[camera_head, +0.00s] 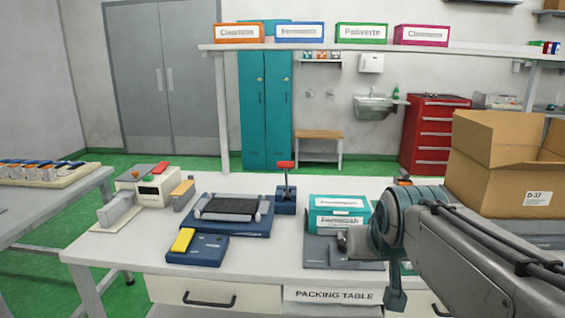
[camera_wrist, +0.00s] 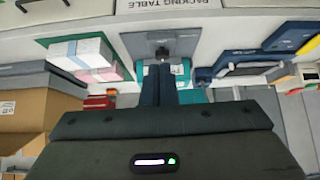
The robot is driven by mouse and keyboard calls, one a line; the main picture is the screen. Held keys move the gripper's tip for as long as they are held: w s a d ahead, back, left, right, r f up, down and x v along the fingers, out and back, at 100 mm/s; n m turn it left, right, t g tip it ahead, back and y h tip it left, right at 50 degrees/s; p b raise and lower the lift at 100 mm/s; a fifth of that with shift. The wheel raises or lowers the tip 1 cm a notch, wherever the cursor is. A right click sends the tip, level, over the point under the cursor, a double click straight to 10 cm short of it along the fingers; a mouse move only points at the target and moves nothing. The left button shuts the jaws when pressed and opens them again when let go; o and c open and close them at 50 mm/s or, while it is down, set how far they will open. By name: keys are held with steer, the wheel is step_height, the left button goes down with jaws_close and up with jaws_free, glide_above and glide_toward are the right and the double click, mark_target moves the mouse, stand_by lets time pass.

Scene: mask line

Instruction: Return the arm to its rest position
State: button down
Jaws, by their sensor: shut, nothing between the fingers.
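My arm (camera_head: 470,245) reaches in from the right side of the head view, over the front right of the packing table (camera_head: 270,255). Its wrist end hangs near the table's front edge, and the fingertips cannot be made out clearly there. In the wrist view, which shows the scene upside down, my gripper (camera_wrist: 165,68) has its two dark fingers side by side and shut, with nothing between them. The fingers overlap the view of a grey pad (camera_wrist: 150,42) and teal boxes, and whether they touch anything cannot be told.
Teal and white boxes (camera_head: 337,212) stand left of my wrist, behind a grey pad (camera_head: 318,252). An open cardboard box (camera_head: 497,170) is at the right, behind my arm. A blue fixture (camera_head: 228,218) and a red-handled lever (camera_head: 286,185) stand further left. Green floor shows at left.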

steer(key=s+a+g+p, duration=0.1)
steer(key=s+g+p, duration=0.4)
steer(key=s+p, duration=0.6)
steer(key=shift+s+r+p, duration=0.3)
steer(key=shift+s+p, duration=0.1)
steer(key=shift+s, duration=0.3)
